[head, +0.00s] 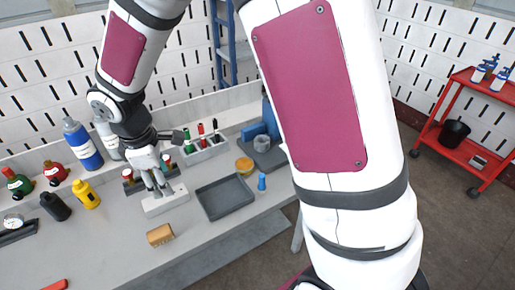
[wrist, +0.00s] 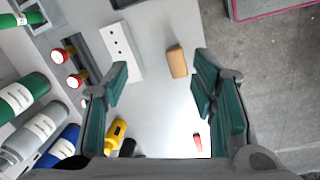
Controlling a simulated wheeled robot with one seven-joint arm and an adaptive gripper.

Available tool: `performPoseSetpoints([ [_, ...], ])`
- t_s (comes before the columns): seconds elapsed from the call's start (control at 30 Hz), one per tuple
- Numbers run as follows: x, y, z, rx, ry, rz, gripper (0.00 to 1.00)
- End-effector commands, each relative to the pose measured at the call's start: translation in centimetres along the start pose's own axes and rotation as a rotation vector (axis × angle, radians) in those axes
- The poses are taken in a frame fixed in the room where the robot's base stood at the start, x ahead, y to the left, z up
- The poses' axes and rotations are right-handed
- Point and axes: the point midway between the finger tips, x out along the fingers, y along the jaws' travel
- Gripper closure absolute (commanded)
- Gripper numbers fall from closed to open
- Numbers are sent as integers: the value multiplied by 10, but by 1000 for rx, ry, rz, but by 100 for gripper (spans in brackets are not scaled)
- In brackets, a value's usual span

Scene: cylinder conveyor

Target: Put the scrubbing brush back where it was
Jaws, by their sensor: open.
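The scrubbing brush (head: 160,235), a small tan block with what look like bristles along one side, lies on the grey workbench near its front edge. In the wrist view the brush (wrist: 177,61) lies ahead of my fingers, between their lines and nearer the right one. My gripper (head: 158,184) is open and empty above the bench, behind the brush in the head view. Its two teal-padded fingers (wrist: 160,78) are spread wide in the wrist view and appear apart from everything.
A white block with holes (head: 166,203) stands beside the brush. A dark grey tray (head: 225,197) lies to the right. Bottles, including a yellow one (head: 86,195), stand to the left. A red object (head: 57,285) lies at the lower left.

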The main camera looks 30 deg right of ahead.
Motion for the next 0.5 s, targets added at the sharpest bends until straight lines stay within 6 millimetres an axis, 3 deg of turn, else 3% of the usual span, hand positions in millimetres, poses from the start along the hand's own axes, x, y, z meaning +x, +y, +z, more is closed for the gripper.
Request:
performPoseSetpoints([
  [0.03,-22,2,16,66,-2,31,48],
  [0.2,-80,-6,68,307,2,96,48],
  [0.5,-156,-52,147,740,92,169,48],
])
